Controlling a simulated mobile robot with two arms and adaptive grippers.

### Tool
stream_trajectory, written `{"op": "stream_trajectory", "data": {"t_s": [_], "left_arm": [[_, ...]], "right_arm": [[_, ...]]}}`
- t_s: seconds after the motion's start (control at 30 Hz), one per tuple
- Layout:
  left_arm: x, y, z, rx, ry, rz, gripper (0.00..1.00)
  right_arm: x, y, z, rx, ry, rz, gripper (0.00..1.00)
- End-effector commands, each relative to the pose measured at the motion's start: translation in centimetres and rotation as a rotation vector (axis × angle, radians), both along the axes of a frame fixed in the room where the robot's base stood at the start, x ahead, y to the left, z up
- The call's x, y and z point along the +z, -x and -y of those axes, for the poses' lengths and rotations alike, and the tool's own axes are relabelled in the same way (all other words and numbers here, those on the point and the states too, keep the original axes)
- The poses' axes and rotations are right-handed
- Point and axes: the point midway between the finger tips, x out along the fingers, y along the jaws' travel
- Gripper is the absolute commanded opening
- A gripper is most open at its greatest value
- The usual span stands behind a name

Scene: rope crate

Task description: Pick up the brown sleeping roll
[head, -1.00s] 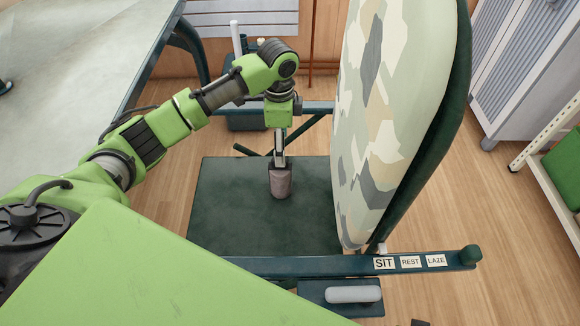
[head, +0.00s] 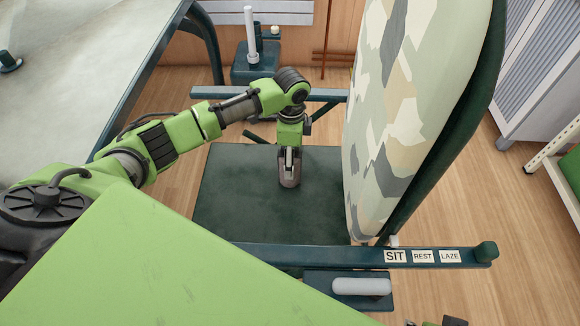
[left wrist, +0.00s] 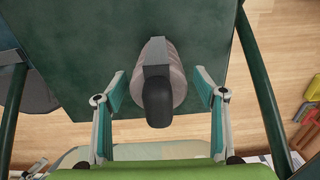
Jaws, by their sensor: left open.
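The brown sleeping roll (head: 289,180) stands on the dark green seat panel (head: 235,215), beside the camouflage cushion. In the left wrist view the roll (left wrist: 177,85) is greyish brown with a grey strap and a black rounded part. My left gripper (head: 289,158) points down at the roll from above and hides part of it. In the left wrist view its two teal fingers (left wrist: 159,75) are spread open, one on each side of the roll, with gaps between. My right gripper cannot be made out.
The tall camouflage cushion (head: 390,130) rises close to the right of the roll. A rail (head: 340,257) with SIT, REST and LAZE labels crosses in front. A pale table (head: 90,60) is at the left. A grey cabinet (head: 540,70) stands at the back right.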

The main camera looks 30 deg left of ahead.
Motion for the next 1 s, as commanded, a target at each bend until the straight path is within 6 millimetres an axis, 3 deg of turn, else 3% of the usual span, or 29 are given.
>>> {"op": "stream_trajectory", "data": {"t_s": [0.2,0.47,0.5,0.7,1.0], "left_arm": [[-2.6,0.2,0.0,0.0,0.0,0.0,0.64],[-2.8,0.2,0.0,0.0,0.0,0.001,0.64],[-2.8,0.2,0.0,0.0,0.0,0.001,0.62],[-2.8,0.2,0.0,0.0,0.0,0.001,0.14],[-2.6,0.1,0.0,0.0,0.0,0.002,0.14]], "right_arm": [[1.4,0.6,0.1,-0.001,0.0,0.009,0.4],[1.7,0.7,0.1,-0.001,0.0,0.009,0.4],[1.7,0.7,0.1,-0.001,0.0,0.009,0.4],[1.7,0.7,0.1,-0.001,0.0,0.009,0.4],[1.7,0.7,0.1,-0.001,0.0,0.009,0.4]]}}
